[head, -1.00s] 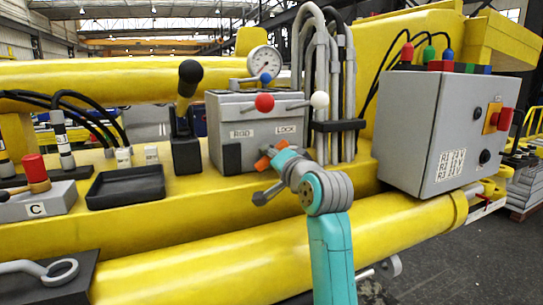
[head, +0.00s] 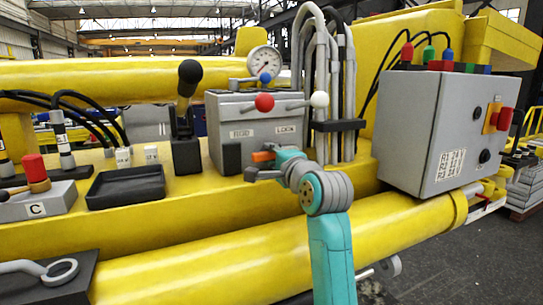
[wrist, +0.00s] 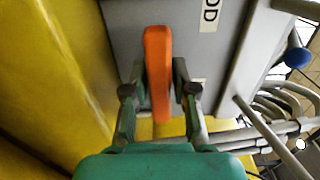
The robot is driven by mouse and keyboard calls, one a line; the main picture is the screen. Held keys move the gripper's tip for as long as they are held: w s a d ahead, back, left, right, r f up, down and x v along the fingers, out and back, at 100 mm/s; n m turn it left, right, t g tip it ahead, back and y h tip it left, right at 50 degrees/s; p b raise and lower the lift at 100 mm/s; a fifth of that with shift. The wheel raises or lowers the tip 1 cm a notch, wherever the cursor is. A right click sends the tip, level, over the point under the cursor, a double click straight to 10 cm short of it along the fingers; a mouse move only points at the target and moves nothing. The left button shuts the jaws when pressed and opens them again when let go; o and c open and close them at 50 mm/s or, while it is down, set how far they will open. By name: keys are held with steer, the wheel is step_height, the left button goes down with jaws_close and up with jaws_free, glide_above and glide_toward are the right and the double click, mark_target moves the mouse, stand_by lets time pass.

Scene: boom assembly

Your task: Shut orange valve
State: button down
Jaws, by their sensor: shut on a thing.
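The orange valve handle (head: 263,156) is on the front of the grey valve box (head: 262,128), low on its face. It lies about level in the head view, and part of it is hidden by my gripper. In the wrist view the orange handle (wrist: 158,70) runs lengthwise between my two fingers. My gripper (head: 258,165) is shut on the handle, with one finger (wrist: 127,92) on each side. The handle's pivot is hidden.
Grey hoses (head: 322,90) rise just right of the box. A black tray (head: 126,187) and a black-handled lever (head: 188,80) stand to the left.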

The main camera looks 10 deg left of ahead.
stand_by(0.4)
steer(key=c, duration=1)
jaws_free()
steer(key=shift+c, duration=0.2)
steer(key=shift+s+d, duration=0.1)
steer(key=v, duration=1.1)
steer(key=shift+s+d, duration=0.25)
steer(key=shift+f, duration=0.1)
